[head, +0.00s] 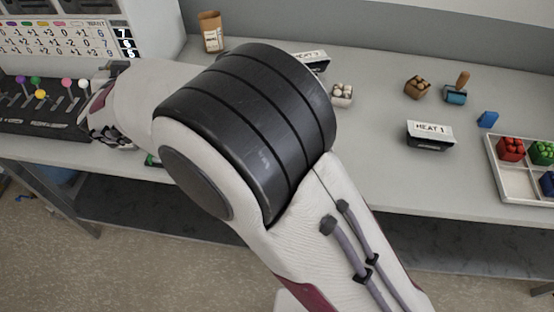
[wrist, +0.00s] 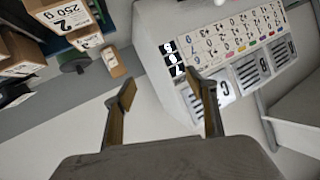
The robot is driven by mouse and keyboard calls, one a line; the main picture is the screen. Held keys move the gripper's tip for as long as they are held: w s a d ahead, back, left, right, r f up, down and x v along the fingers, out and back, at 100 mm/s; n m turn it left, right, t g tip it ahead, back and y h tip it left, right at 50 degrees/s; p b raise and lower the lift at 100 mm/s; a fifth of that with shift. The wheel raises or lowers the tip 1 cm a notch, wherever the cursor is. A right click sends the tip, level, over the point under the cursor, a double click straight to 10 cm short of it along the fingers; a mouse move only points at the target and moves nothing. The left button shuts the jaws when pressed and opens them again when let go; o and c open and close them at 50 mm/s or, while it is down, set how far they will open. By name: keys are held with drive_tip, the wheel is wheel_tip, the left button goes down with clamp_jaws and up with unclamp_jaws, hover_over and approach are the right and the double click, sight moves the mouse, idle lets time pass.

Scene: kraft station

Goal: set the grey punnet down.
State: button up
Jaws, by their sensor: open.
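A small pale grey punnet (head: 342,101) with pale round pieces in it stands on the worktop in the head view, just right of my arm's large dark joint. It appears upright and nothing holds it. My gripper (wrist: 164,88) is open in the wrist view, with nothing between its two fingers. It points toward the white panel with the number chart. In the head view my gripper is mostly hidden by my arm, at the left, well away from the punnet. The grey punnet is not seen in the wrist view.
A brown punnet (head: 417,88), a blue stamp with a wooden handle (head: 456,92), a blue block (head: 487,119) and a HEAT 1 card (head: 430,134) stand to the right. A white divided tray (head: 516,186) holds coloured punnets. A lever console (head: 40,110) is at left.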

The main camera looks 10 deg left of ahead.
drive_tip(key=w+d+r+g+y, duration=0.1)
drive_tip(key=w+d+r+y, duration=0.15)
drive_tip(key=d+r, duration=0.85)
drive_tip(key=s+d+r+n+g+h, duration=0.1)
drive_tip(key=d, duration=0.6)
drive_tip(key=s+d+r+g, duration=0.1)
drive_tip(key=s+d, duration=0.1)
drive_tip(key=d, duration=0.6)
drive_tip(key=s+d+f+m+g+h, duration=0.1)
drive_tip(key=s+d+f+h, duration=0.1)
drive_tip(key=s+d, duration=0.6)
drive_tip(key=s+d+f+m+g+h, duration=0.1)
drive_tip(key=s+d+f+h, duration=0.2)
drive_tip(key=s+d, duration=0.6)
drive_tip(key=s+d+f+m+g+h, duration=0.1)
drive_tip(key=s+d+f, duration=0.5)
drive_tip(key=d, duration=0.9)
drive_tip(key=shift+s+d+f+g+h, duration=0.3)
drive_tip(key=shift+s+g+h, duration=0.35)
drive_tip(key=shift+s, duration=0.6)
drive_tip(key=shift+o, duration=0.5)
drive_tip(key=shift+r, duration=0.1)
